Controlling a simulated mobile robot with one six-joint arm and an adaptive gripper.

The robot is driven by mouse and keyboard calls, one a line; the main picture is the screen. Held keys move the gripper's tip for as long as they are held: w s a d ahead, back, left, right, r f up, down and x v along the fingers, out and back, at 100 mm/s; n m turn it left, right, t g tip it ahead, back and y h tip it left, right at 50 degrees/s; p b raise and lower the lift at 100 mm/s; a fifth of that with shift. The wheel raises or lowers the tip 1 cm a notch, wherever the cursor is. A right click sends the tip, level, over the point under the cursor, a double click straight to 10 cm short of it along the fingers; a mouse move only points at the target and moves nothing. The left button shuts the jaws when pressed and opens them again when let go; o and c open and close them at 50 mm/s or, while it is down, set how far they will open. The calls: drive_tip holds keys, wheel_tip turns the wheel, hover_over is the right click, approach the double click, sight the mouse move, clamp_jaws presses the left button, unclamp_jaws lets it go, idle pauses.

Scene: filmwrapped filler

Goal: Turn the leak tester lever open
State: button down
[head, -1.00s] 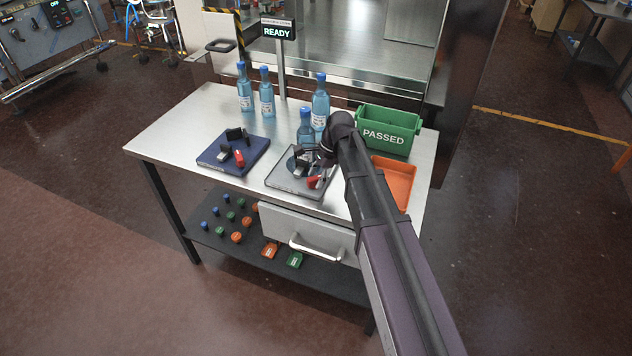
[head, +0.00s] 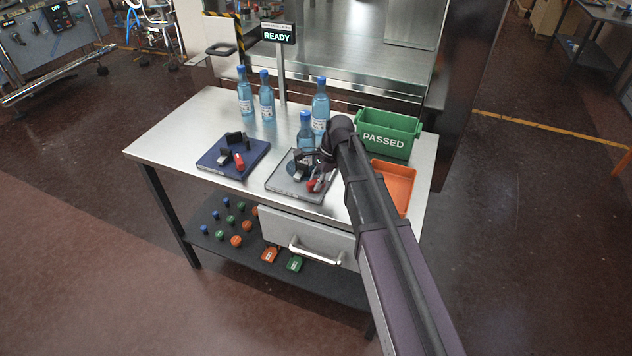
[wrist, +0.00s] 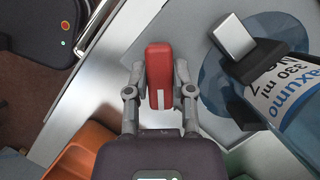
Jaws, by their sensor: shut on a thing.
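A grey tester plate (head: 283,184) lies on the steel table, with a blue disc (wrist: 212,82) and a blue-capped bottle (head: 306,128) at its back. The bottle (wrist: 292,100) also shows at the right of the wrist view, close to a black and metal clamp block (wrist: 234,38). A red lever (wrist: 159,62) with a white stripe is on this plate. My gripper (wrist: 159,84) is shut on the red lever, one finger on each side. In the head view my gripper (head: 321,181) hides part of the plate and clamp.
A navy plate (head: 212,164) with a similar red lever (head: 239,161) lies to the left. Several bottles stand behind. A green PASSED bin (head: 384,141) and an orange tray (head: 396,182) are at the right. A sign (head: 278,33) reads READY.

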drive_tip(key=shift+n, duration=0.3)
drive_tip(key=n+g+h, duration=0.1)
drive_tip(key=n, duration=0.3)
drive_tip(key=n+g+h, duration=0.1)
drive_tip(key=n+h, duration=0.1)
drive_tip(key=n, duration=0.3)
drive_tip(key=shift+n, duration=0.3)
idle(0.3)
drive_tip(key=shift+c, duration=2.4)
unclamp_jaws()
